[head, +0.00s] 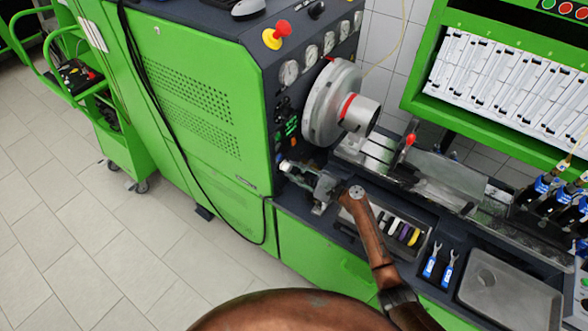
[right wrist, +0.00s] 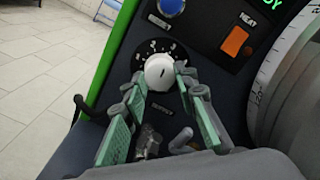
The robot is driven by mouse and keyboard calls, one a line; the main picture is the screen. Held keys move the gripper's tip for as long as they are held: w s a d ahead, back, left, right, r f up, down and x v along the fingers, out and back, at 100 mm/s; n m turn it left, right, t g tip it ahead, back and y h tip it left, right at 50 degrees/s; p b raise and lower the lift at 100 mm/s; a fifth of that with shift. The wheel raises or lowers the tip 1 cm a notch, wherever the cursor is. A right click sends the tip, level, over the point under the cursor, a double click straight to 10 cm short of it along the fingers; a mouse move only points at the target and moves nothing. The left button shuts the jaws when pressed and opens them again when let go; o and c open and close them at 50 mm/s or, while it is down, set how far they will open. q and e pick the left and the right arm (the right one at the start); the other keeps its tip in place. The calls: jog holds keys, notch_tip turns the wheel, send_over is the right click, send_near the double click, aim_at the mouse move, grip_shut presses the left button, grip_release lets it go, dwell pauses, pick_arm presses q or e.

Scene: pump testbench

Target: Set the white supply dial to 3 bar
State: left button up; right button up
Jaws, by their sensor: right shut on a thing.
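The white supply dial (right wrist: 159,73) is a round knob on a dark panel, with a numbered scale around its upper side. A short dark mark on its face points roughly upward in the right wrist view. My right gripper (right wrist: 158,82) is shut on the dial, with one green-padded finger at each side. My left gripper is not in view.
Beside the dial are a blue button (right wrist: 171,6), an orange switch (right wrist: 235,41) and a grey lever (right wrist: 182,138) below. A large grey wheel (head: 333,102) stands close to the right. A red emergency button (head: 277,34) sits on top of the machine.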

jog(key=shift+m+p, duration=0.4)
jog(key=shift+m, duration=0.3)
jog(key=o, duration=1.2)
jog(key=shift+c, duration=0.2)
jog(key=shift+s+d, duration=0.15)
jog(key=shift+d, duration=0.15)
jog(key=v, duration=1.1)
jog(key=shift+s, duration=0.15)
